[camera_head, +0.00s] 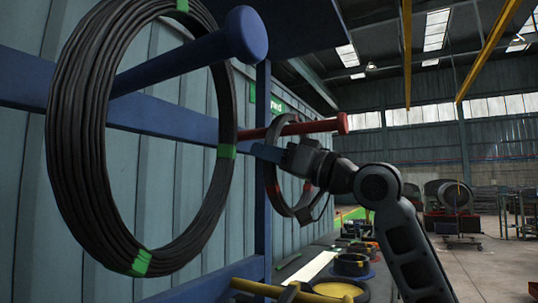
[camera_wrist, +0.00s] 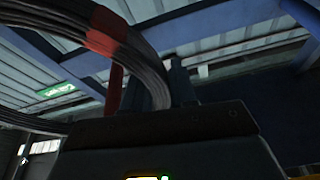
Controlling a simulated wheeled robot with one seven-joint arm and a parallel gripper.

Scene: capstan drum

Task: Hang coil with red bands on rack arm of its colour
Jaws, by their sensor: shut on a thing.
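The dark wire coil with red bands (camera_head: 271,182) stands upright at the red rack arm (camera_head: 320,127) in the head view. The red arm appears to pass through its ring, below the coil's top; whether the coil's weight rests on it I cannot tell. My gripper (camera_head: 284,157) is shut on the coil's side, just below the red arm. In the wrist view the coil (camera_wrist: 148,60) runs down to my gripper (camera_wrist: 168,95), with a red band near the top. The red arm (camera_wrist: 115,88) shows beside the coil there. My gripper hides part of the coil.
A larger coil with green bands (camera_head: 85,150) hangs on the blue rack arm (camera_head: 185,60) at the near left. A yellow rack arm (camera_head: 255,288) is low in front. A bench with several items (camera_head: 350,264) lies below. Open floor is at right.

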